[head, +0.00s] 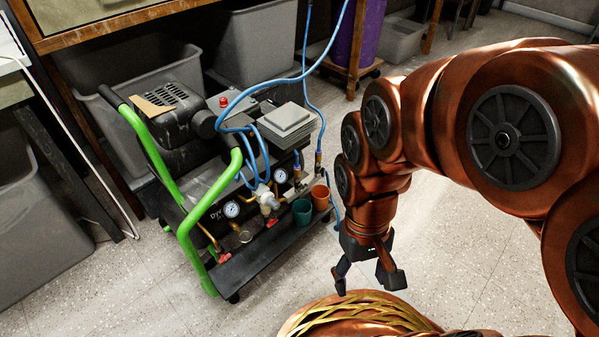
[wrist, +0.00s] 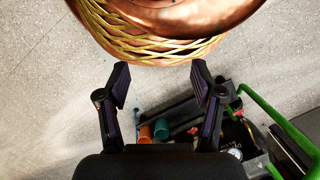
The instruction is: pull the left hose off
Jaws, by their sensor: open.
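An air compressor (head: 180,150) with a green tubular handle stands on the floor at the left in the head view. A thick blue hose (head: 290,78) comes from the top, loops left and runs down to the brass and white fittings (head: 266,198) at the compressor's front. A thinner blue hose (head: 306,65) hangs to its right and drops to a fitting near the right end. I cannot tell for certain which one is the left hose. My gripper (head: 367,278) is open and empty, low at the right, apart from the compressor. The wrist view shows its spread fingers (wrist: 160,82).
An orange cup (head: 320,197) and a teal cup (head: 302,212) stand on the compressor's front shelf. Two gauges, one at the left (head: 232,209), sit beside the fittings. Grey bins (head: 255,45) stand behind.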

